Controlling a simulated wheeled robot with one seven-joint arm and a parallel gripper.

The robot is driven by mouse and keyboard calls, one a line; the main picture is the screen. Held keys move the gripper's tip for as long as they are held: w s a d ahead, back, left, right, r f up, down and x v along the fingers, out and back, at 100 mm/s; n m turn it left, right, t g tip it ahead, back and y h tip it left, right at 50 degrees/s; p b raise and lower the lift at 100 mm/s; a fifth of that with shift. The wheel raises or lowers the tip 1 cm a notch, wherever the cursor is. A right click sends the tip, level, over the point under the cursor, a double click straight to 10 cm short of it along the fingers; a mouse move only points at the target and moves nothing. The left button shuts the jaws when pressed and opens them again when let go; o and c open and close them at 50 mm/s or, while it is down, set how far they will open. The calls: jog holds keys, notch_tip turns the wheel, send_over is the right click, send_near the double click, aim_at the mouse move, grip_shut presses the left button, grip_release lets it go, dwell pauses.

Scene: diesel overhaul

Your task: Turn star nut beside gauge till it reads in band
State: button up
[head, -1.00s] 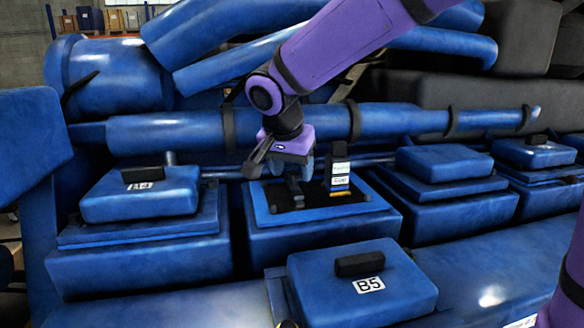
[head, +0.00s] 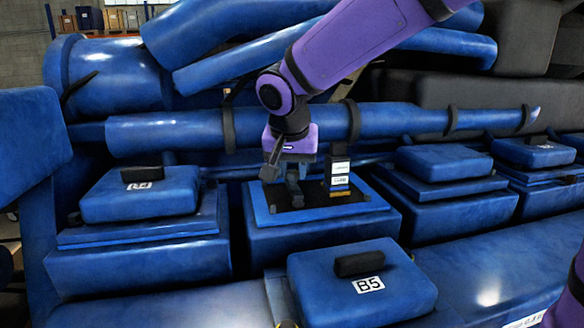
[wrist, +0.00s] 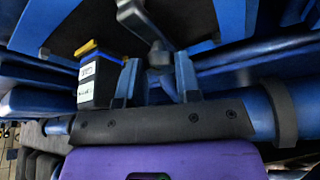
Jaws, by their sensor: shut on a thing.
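My gripper (head: 284,172) points down over the open, dark-topped blue block in the middle of the head view. In the wrist view my gripper (wrist: 158,78) has a finger on each side of the grey star nut (wrist: 160,57) and is shut on it. In the head view the nut is mostly hidden; its grey base (head: 296,190) shows below the fingers. The gauge (head: 339,174), a dark upright box with white labels and a yellow stripe, stands just right of the gripper. It shows at left in the wrist view (wrist: 90,92). Its reading is too small to tell.
Blue covers with black handles sit on both sides: one at left (head: 140,196), one at right (head: 443,163). The B5 cover (head: 362,292) lies in front. A long blue pipe (head: 270,127) with black bands runs close behind the gripper. The dark plate (head: 325,204) is clear at front.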

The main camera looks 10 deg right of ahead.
jog(key=n, duration=0.2)
jog(key=n+y, duration=0.1)
jog(key=n, duration=0.1)
jog(key=shift+d+n+t+y, duration=0.15)
jog(key=shift+n+t+y, duration=0.15)
jog(key=n+y, duration=0.1)
jog(key=n, duration=0.3)
jog(key=shift+d+n+y, duration=0.15)
jog(key=shift+n+y, duration=0.15)
jog(key=shift+y, duration=0.1)
jog(key=n, duration=0.2)
jog(key=n+g+y, duration=0.1)
jog(key=n, duration=0.1)
jog(key=shift+w+d+n+y, duration=0.1)
jog(key=shift+d+n+y, duration=0.05)
jog(key=shift+n+y, duration=0.15)
jog(key=n+g, duration=0.1)
jog(key=n, duration=0.1)
jog(key=n+g, duration=0.1)
jog(key=n, duration=0.1)
jog(key=shift+w+n+y, duration=0.15)
jog(key=shift+n+y, duration=0.15)
jog(key=shift+y, duration=0.1)
jog(key=shift+d, duration=0.1)
jog(key=o, duration=0.9)
